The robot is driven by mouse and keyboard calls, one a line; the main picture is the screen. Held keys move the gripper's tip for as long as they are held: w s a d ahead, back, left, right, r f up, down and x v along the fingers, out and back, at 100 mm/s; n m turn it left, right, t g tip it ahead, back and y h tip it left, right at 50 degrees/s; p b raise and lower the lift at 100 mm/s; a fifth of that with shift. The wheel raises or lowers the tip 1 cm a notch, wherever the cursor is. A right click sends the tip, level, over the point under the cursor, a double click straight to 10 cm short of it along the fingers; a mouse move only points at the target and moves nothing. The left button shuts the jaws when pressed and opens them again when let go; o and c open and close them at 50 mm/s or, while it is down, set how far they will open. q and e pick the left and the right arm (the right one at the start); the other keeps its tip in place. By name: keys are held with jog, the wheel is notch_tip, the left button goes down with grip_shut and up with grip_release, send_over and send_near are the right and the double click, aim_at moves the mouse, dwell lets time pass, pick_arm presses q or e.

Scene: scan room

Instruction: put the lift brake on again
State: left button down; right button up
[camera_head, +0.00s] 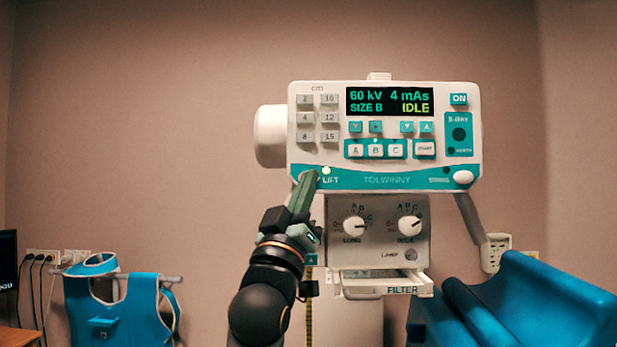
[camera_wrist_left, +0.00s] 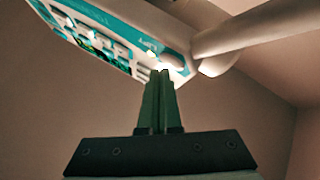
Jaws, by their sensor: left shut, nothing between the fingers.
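The x-ray unit's control panel (camera_head: 384,135) faces me, and its display (camera_head: 390,101) reads "60 kV 4 mAs SIZE B IDLE". The LIFT label (camera_head: 331,181) is at the panel's lower left, with a lit pale lamp (camera_head: 326,170) just above it. My left gripper (camera_head: 311,178) is shut and empty, its green fingertips at the panel's lower left corner beside that label. The fingers mostly cover the lift knob in the head view. In the left wrist view a pale knob (camera_wrist_left: 173,62) is just beyond the shut fingertips (camera_wrist_left: 160,73). I cannot tell whether they touch it. My right gripper is not in view.
A white knob (camera_head: 463,178) is at the panel's lower right. Below hang the collimator box (camera_head: 378,232) with two dials and the filter tray (camera_head: 385,290). A blue padded seat (camera_head: 545,300) is at right, a blue apron (camera_head: 117,308) on a rail at left.

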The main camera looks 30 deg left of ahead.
pick_arm(q)
jog(key=shift+w+a, duration=0.25)
jog(key=shift+w, duration=0.15)
dwell(0.8)
jog(key=shift+s+d, duration=0.45)
jog(key=shift+s, duration=0.2)
jog(key=s+d, duration=0.1)
jog(key=s, duration=0.2)
jog(key=s+d, duration=0.1)
jog(key=shift+s+d, duration=0.15)
jog(key=shift+d, duration=0.15)
dwell(1.0)
